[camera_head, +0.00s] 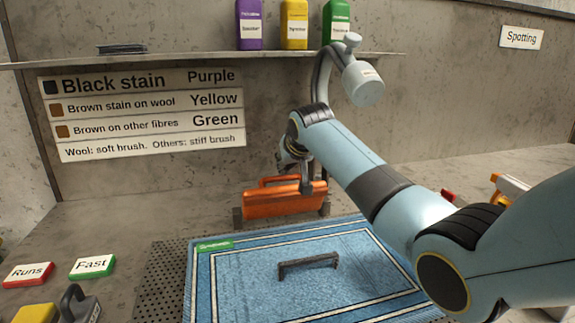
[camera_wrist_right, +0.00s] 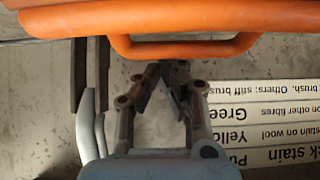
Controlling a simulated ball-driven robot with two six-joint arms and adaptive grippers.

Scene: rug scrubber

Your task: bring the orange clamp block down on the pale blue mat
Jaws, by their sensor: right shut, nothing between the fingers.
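The orange clamp block (camera_head: 285,205) is a long bar with a loop handle on top. It is beyond the back edge of the pale blue mat (camera_head: 235,262), with dark pieces at its ends. Its handle also shows in the wrist view (camera_wrist_right: 185,50). My right gripper (camera_head: 306,185) is at the block's right part in the head view. In the wrist view its fingers (camera_wrist_right: 168,72) are closed together beside the handle, with nothing between them. I cannot tell whether they touch it. My left gripper is not in view.
A dark bracket (camera_head: 308,262) stands on the mat. A perforated plate (camera_head: 160,275) shows left of it. Red (camera_head: 28,273) and green (camera_head: 92,267) labelled blocks sit at left. A shelf (camera_head: 190,59) with several bottles runs above. A white-and-orange object (camera_head: 508,187) is at right.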

